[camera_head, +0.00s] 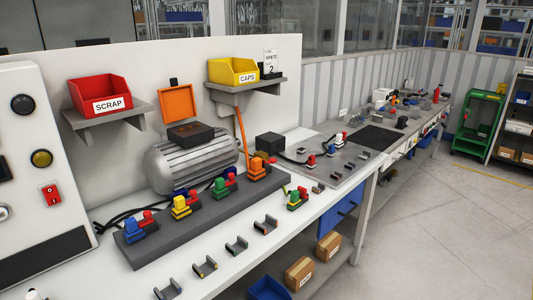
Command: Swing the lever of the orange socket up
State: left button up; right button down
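The orange socket (257,168) sits at the right end of a dark grey block on the white workbench. An orange cable runs up from near it along the back panel. Neither of my grippers is in view.
A ribbed grey motor (190,160) with an open orange lid (178,104) stands behind the row. A loose green connector (296,199) and several grey brackets (237,247) lie in front. Red SCRAP (100,94) and yellow CAPS (233,70) bins sit on shelves above.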

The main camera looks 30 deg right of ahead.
aim_at(271, 161)
jog(key=i+l+u, duration=0.15)
jog(key=l, duration=0.7)
jog(key=l+u, duration=0.15)
jog(key=l, duration=0.7)
jog(key=l+u, duration=0.2)
jog(key=l, duration=0.65)
jog(key=l+u, duration=0.15)
jog(key=l, duration=0.7)
jog(key=k+l+u, duration=0.15)
jog(key=l, duration=0.7)
jog(key=l+u, duration=0.1)
jog(key=l, duration=1.1)
jog(key=k+l+z, duration=0.2)
jog(key=k+z, duration=0.25)
jog(key=k, duration=0.15)
